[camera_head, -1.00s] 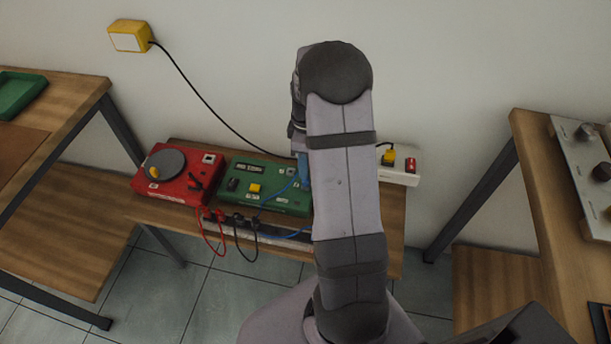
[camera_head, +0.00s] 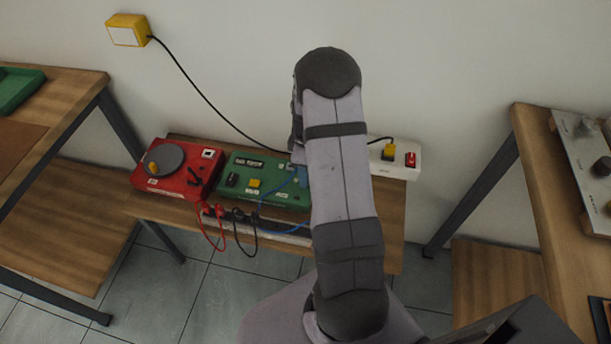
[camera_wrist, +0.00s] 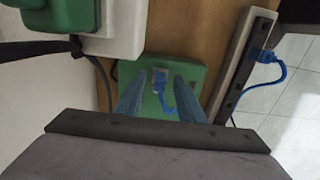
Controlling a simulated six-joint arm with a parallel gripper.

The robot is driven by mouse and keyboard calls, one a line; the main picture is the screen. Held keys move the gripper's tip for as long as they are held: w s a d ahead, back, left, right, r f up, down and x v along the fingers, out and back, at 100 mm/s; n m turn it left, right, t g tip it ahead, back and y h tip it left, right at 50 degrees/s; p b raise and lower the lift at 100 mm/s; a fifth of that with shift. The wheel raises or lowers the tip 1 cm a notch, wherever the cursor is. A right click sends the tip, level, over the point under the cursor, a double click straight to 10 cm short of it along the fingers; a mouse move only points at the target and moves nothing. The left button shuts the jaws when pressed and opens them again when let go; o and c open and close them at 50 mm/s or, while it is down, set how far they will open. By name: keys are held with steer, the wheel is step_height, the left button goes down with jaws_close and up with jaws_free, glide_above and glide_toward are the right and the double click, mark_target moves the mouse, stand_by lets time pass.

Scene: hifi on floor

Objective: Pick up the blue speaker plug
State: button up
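My gripper (camera_wrist: 159,77) is open in the wrist view, its two bluish fingers pointing at the green box (camera_wrist: 190,72). A blue plug end (camera_wrist: 160,86) with its cable shows between the fingers, at a pale socket on the box. I cannot tell whether the fingers touch it. The blue cable's other end has a blue plug (camera_wrist: 262,55) in the grey strip (camera_wrist: 232,68), right of the fingers. In the head view the green box (camera_head: 238,184) is on the low bench, its right end partly hidden by my arm. A blue finger shows there.
A red turntable (camera_head: 172,182) stands left of the green box. Red and black cables hang in front. A wall is close behind; taller tables flank the bench.

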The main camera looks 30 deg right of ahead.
steer(key=shift+f, duration=0.15)
jaws_close()
